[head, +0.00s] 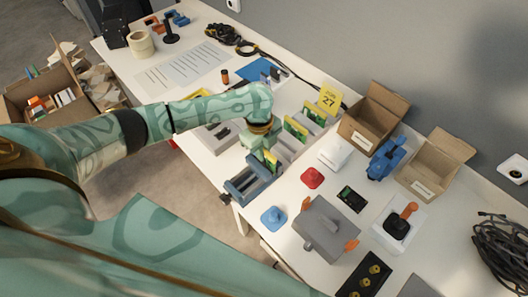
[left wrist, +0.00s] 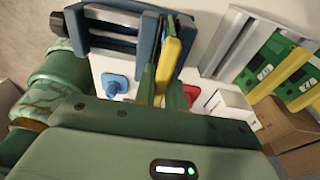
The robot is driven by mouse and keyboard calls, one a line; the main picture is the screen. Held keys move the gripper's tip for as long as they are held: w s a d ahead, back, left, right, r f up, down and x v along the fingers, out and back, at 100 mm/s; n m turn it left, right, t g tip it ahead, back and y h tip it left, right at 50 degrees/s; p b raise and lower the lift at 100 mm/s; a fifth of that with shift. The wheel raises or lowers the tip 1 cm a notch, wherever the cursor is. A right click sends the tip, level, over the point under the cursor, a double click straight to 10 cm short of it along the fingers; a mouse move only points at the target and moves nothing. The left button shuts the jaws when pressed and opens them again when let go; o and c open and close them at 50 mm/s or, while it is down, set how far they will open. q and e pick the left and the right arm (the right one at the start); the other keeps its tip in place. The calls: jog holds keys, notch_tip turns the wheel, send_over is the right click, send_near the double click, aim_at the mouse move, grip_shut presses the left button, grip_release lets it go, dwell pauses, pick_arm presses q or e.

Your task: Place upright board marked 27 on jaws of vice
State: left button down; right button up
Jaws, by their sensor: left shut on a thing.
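My left gripper (head: 266,150) is shut on a green board with a yellow edge (head: 271,160), held upright on edge; the board also shows between the fingers in the left wrist view (left wrist: 172,55). Its number cannot be read. The blue-grey vice (head: 243,188) stands at the table's front edge, with the board at its right end. In the left wrist view the board is close beside a blue part of the vice (left wrist: 146,48); I cannot tell whether they touch. A yellow card (head: 329,98) reads 27. My right gripper is not in view.
Two more green boards (head: 295,128) (head: 314,113) stand in a grey rack behind my gripper. A red piece (head: 312,177), a blue piece (head: 273,217) and a grey box (head: 323,232) lie right of the vice. Open cartons (head: 366,130) (head: 421,182) stand along the wall.

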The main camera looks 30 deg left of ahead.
pick_arm(q)
jog(key=shift+f, duration=0.15)
jog(key=c, duration=1.5)
grip_release()
jog(key=shift+o, duration=0.2)
notch_tip(320, 180, up, 12)
jog(key=a+p, duration=0.1)
jog(key=p, duration=0.3)
jog(key=shift+w+a, duration=0.15)
jog(key=shift+w, duration=0.1)
